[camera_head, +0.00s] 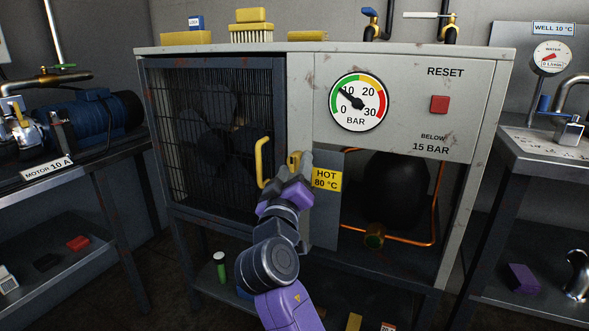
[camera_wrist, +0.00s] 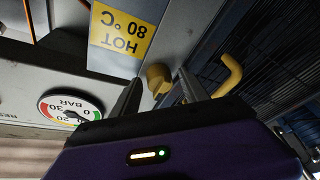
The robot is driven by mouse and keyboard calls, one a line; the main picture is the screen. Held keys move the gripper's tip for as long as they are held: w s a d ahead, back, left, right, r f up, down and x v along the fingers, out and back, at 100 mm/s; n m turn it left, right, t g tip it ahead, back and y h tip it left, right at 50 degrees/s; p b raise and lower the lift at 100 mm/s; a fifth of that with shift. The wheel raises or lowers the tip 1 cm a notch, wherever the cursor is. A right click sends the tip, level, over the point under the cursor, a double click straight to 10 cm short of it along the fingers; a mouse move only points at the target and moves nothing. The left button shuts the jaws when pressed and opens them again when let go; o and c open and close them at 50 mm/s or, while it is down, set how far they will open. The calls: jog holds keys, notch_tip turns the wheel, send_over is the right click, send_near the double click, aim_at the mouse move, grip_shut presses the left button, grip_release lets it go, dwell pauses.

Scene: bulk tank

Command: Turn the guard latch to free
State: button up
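The guard latch (camera_head: 294,160) is a small yellow knob on the cabinet's front post, at the right edge of the mesh guard (camera_head: 205,130). In the wrist view the latch (camera_wrist: 157,76) shows between my two finger tips, with some gap visible on both sides. My gripper (camera_head: 303,168) is open at the latch; it also shows in the wrist view (camera_wrist: 160,92). I cannot tell whether a finger touches it. The guard has a yellow bar handle (camera_head: 262,162), just left of the latch and also seen in the wrist view (camera_wrist: 228,75). The guard looks closed.
A yellow "HOT 80 °C" label (camera_head: 327,178) is on the panel right beside my gripper. A pressure gauge (camera_head: 358,102) and red reset button (camera_head: 439,104) are higher up. A copper pipe (camera_head: 400,240) runs in the open bay. Brushes (camera_head: 251,30) lie on top.

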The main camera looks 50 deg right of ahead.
dwell(0.3)
jog(key=p+v, duration=0.1)
jog(key=v, duration=0.6)
jog(key=shift+s+a, duration=0.25)
jog(key=shift+a, duration=0.1)
